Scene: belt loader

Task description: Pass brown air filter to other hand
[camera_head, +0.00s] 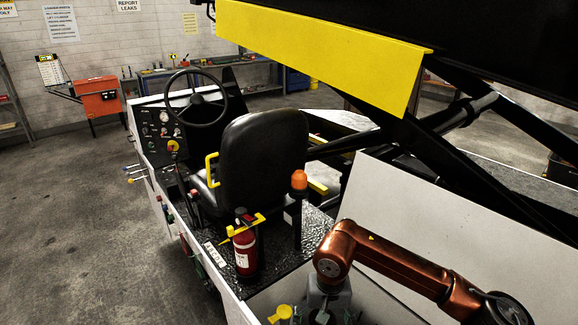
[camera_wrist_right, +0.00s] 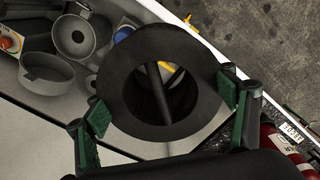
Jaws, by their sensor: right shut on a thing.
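The air filter (camera_wrist_right: 160,38) is a dark, nearly black hollow cylinder in the right wrist view, seen end-on with a round opening and a bar visible through it. My right gripper (camera_wrist_right: 162,112) is shut on it, with its green-padded fingers on either side of the filter. My left gripper is in neither view.
A white-walled bin (camera_wrist_right: 35,104) below the filter holds several grey round parts (camera_wrist_right: 76,36). A red fire extinguisher (camera_head: 245,250), an orange beacon lamp (camera_head: 299,180) and a black seat (camera_head: 262,150) stand on the loader near my arm. Open floor (camera_head: 70,220) lies at left.

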